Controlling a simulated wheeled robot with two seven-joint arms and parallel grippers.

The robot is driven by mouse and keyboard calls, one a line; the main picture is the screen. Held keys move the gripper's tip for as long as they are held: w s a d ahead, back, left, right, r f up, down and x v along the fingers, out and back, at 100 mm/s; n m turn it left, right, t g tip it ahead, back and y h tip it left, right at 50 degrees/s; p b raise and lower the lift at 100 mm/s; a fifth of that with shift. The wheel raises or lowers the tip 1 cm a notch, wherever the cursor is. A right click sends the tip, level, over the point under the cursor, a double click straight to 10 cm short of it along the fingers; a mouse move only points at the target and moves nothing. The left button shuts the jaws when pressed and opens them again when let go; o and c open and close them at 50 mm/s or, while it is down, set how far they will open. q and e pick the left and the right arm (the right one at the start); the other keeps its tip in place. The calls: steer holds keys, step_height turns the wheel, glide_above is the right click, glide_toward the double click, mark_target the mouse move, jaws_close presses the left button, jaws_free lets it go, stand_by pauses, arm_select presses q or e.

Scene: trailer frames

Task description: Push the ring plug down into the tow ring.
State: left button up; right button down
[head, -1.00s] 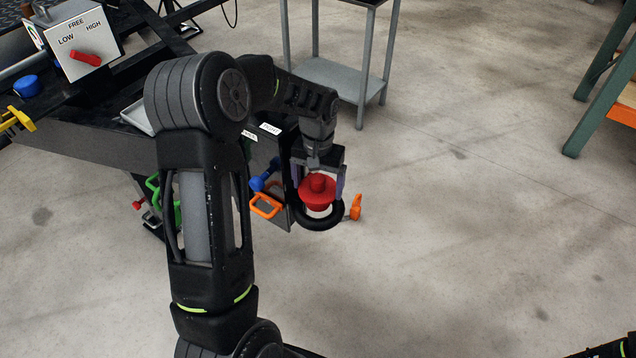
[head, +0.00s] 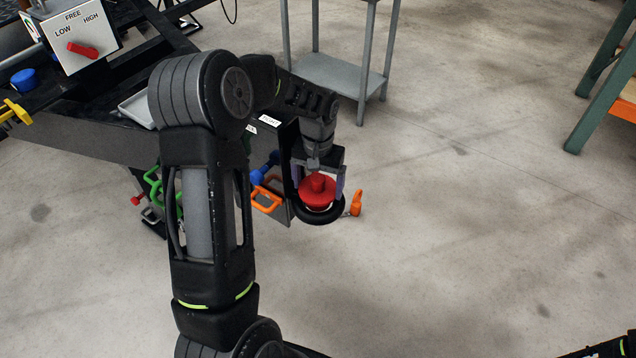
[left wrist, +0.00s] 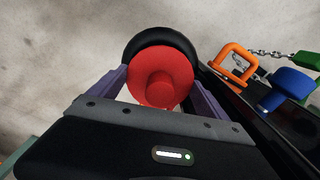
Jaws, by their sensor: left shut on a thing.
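The red ring plug (head: 317,193) is a wide disc with a knob on top. My left gripper (head: 318,184) is shut on it, with a purple finger on either side. The plug also shows between the fingers in the left wrist view (left wrist: 160,76). The black tow ring (head: 330,216) lies around and under the plug, and its far arc shows beyond the plug in the left wrist view (left wrist: 150,42). The plug sits low at the ring's opening; its underside is hidden, so how deep it sits cannot be told. The right gripper is not in view.
An orange-handled pin (head: 355,202) sticks out right of the ring. An orange shackle (head: 267,195) and a blue coupling (head: 264,168) are left of it. A grey cart (head: 345,75) stands behind.

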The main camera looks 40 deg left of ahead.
arm_select(q)
steer(key=shift+f+b, duration=0.65)
steer(key=shift+f, duration=0.4)
steer(key=o, duration=1.5)
step_height(320, 180, up, 8)
steer(key=shift+p, duration=0.5)
steer(key=shift+s+f, duration=0.1)
